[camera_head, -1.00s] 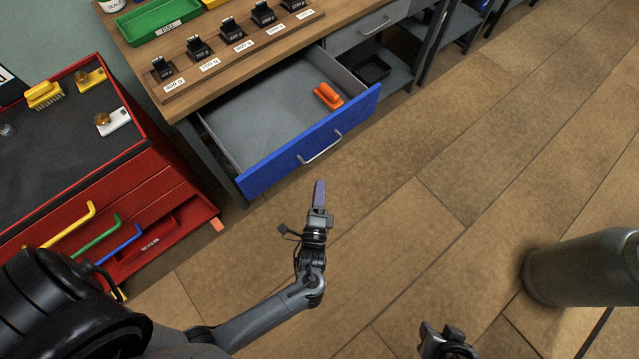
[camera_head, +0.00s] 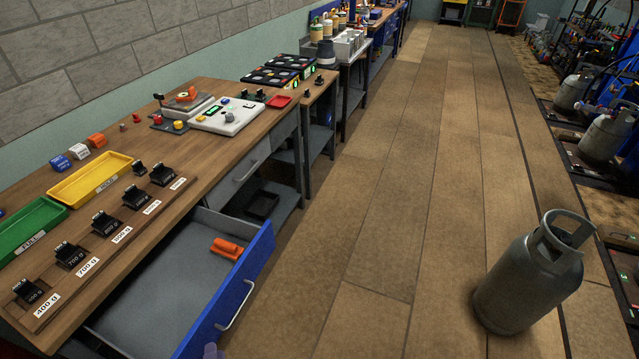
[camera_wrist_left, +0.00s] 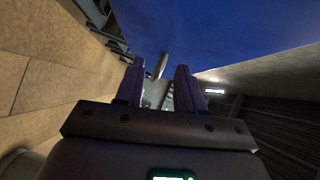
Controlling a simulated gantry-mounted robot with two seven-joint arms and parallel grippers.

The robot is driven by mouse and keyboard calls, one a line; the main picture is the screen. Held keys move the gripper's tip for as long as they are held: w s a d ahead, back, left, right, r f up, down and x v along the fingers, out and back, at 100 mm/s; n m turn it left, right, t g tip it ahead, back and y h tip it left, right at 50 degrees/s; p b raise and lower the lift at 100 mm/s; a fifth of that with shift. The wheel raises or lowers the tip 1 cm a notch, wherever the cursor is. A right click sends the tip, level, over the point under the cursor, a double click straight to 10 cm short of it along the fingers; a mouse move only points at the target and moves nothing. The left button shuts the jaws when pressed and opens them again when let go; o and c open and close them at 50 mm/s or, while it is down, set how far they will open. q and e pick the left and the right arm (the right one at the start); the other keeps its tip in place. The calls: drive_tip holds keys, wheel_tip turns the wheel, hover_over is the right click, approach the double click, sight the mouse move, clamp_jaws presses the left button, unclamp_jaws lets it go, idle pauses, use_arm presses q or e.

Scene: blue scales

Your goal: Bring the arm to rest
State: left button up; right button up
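My left gripper (camera_wrist_left: 158,82) shows in the left wrist view with its two purple fingers apart and no object clearly held between them. In the head view only a small purple fingertip (camera_head: 211,351) shows at the bottom edge, in front of the open drawer; the rest of the left arm is out of frame. A blue surface (camera_wrist_left: 230,30), apparently the drawer front, fills the top of the wrist view. A pale bar shows beyond the fingers; I cannot tell whether they touch it. My right gripper is not in view.
The blue-fronted drawer (camera_head: 237,288) stands open below the workbench, with an orange object (camera_head: 227,248) inside. The bench holds a yellow tray (camera_head: 90,181), a green tray (camera_head: 30,231), several black weights and a scale (camera_head: 227,115). A gas cylinder (camera_head: 530,278) stands on the floor at right.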

use_arm(q)
drive_tip(key=s+d+r+n+g+h, duration=0.3)
drive_tip(key=s+n+g, duration=0.1)
drive_tip(key=s+g, duration=0.2)
drive_tip(key=s+d+r+n+g+h, duration=0.3)
drive_tip(key=s+n+g, duration=0.2)
drive_tip(key=s, duration=0.2)
wheel_tip(320, 180, up, 34)
drive_tip(key=p, duration=3.5)
wheel_tip(320, 180, down, 51)
drive_tip(key=b, duration=5.1)
drive_tip(key=shift+a+n+g, duration=0.15)
drive_tip(key=shift+n+g, duration=0.15)
drive_tip(key=shift+n, duration=0.1)
drive_tip(key=shift+s+r, duration=0.1)
drive_tip(key=shift+r, duration=0.05)
